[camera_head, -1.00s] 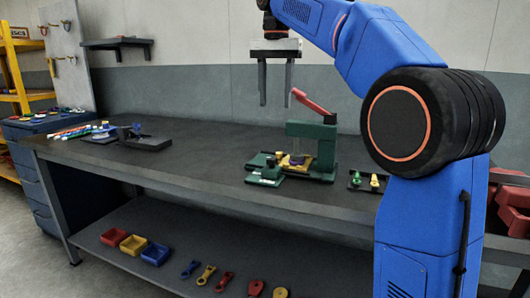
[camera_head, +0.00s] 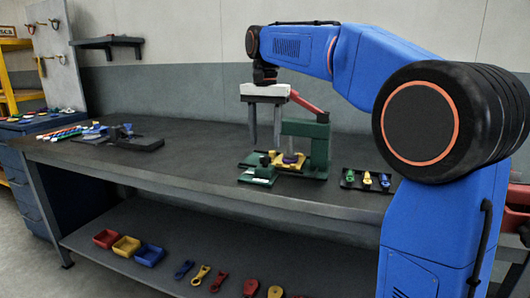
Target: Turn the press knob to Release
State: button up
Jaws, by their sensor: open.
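The green press (camera_head: 318,147) stands on the workbench, with a red lever (camera_head: 308,102) rising to the upper left from its top. A yellow piece (camera_head: 289,160) with a dark purple round part sits at its foot. A small green block (camera_head: 258,174) with a pale plate lies at its front left; I cannot tell which part is the knob or read any Release mark. My gripper (camera_head: 265,143) is open and points down, its two fingers apart and empty. It appears just left of the press column, above or behind the press's left part; the exact gap is unclear.
A black tray (camera_head: 367,181) with green, yellow and blue pieces lies right of the press. A dark fixture (camera_head: 131,140) stands far left on the bench (camera_head: 195,155). The bench between is clear. Bins (camera_head: 126,246) and loose parts lie on the lower shelf.

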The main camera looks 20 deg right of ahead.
aim_at(265, 157)
jog(key=shift+f, duration=2.5)
jog(key=shift+c, duration=0.3)
jog(key=c, duration=1)
